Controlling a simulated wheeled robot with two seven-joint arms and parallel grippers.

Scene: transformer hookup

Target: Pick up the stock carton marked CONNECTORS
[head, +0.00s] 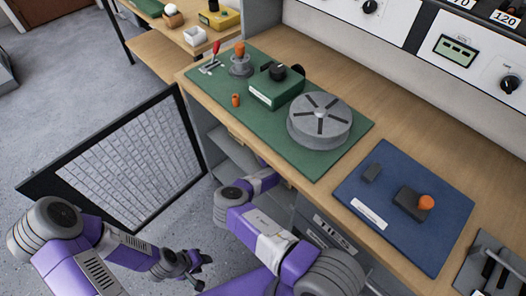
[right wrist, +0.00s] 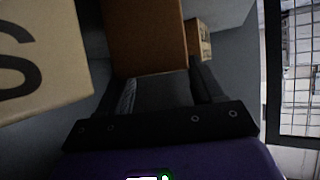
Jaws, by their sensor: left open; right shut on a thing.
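My right arm reaches under the bench in the head view, and its gripper is hidden there. In the right wrist view my right gripper (right wrist: 155,88) is shut on a brown carton (right wrist: 145,38); no lettering is readable on its visible face. A pale carton (right wrist: 40,60) with a large black S stands close at the left; the rest of its word is out of frame. I cannot tell which carton reads CONNECTORS. My left gripper (head: 195,270) is open and empty, low over the floor left of the bench.
A smaller carton (right wrist: 199,40) stands behind at the right. A black-framed mesh panel (head: 130,155) stands left of the bench. On the bench are a green mat (head: 285,140) with a round grey part (head: 319,121) and a blue mat (head: 415,238). Open floor (head: 60,110) lies at the left.

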